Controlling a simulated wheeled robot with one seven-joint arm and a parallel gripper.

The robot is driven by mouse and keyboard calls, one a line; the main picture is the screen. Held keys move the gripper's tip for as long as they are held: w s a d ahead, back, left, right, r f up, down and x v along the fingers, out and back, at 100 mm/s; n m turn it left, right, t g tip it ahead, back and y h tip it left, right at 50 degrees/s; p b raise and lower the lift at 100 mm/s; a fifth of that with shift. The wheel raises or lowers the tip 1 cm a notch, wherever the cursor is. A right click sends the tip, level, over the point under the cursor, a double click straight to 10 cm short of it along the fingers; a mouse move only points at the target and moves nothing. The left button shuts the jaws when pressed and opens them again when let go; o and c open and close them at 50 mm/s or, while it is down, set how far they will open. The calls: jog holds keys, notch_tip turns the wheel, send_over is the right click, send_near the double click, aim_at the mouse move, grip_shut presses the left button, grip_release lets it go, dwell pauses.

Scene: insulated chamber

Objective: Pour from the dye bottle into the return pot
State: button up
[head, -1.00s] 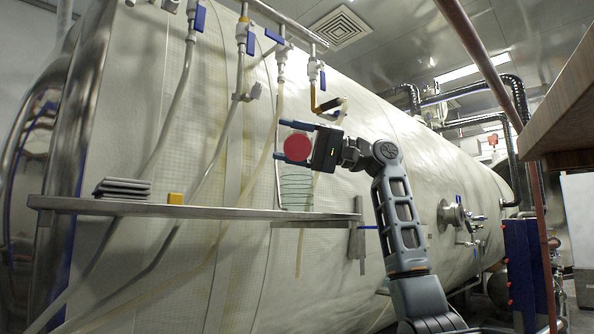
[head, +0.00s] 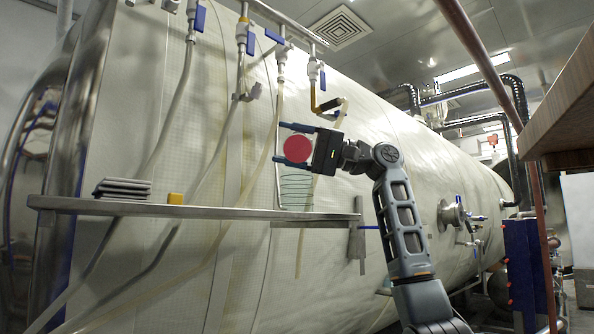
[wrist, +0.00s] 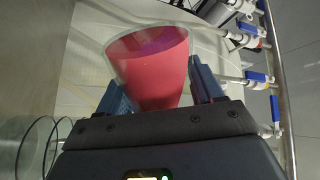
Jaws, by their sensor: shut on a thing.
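The dye bottle is a clear, cup-like vessel holding red dye (wrist: 158,75), seen between the fingers in the wrist view. In the head view it shows end-on as a red disc (head: 298,151), so it looks tipped well over. My gripper (head: 291,144) is shut on it, also seen in the wrist view (wrist: 158,92). A clear vessel with dark green lines (head: 296,192), apparently the return pot, stands on the shelf just below the gripper. Glass rims (wrist: 36,145) show at lower left in the wrist view. No falling stream is visible.
The narrow metal shelf (head: 230,212) runs along the large pale tank (head: 400,170). A dark stack (head: 122,188) and a yellow block (head: 175,198) sit on its left part. Hoses and blue-handled valves (head: 251,43) hang above and behind the gripper.

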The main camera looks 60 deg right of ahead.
jog(key=shift+a+f+m, duration=0.1)
jog(key=shift+m, duration=0.6)
dwell(0.6)
jog(key=shift+w+d+r+m+t+h, duration=0.1)
jog(key=shift+d+r+m+t+h, duration=0.15)
jog(key=shift+m, duration=0.3)
jog(key=shift+w+d+r+m+t+h, duration=0.15)
jog(key=shift+r+m, duration=0.2)
jog(key=shift+m, duration=0.2)
dwell(0.9)
jog(key=shift+r+m+h, duration=0.3)
jog(key=shift+r+m, duration=0.2)
jog(key=shift+m, duration=0.5)
dwell(1.2)
jog(key=shift+d+f+m, duration=0.1)
jog(key=shift+m, duration=0.5)
dwell(0.8)
jog(key=shift+f+n, duration=0.15)
jog(key=shift+n, duration=0.75)
jog(key=shift+f+n, duration=0.35)
jog(key=shift+n, duration=0.45)
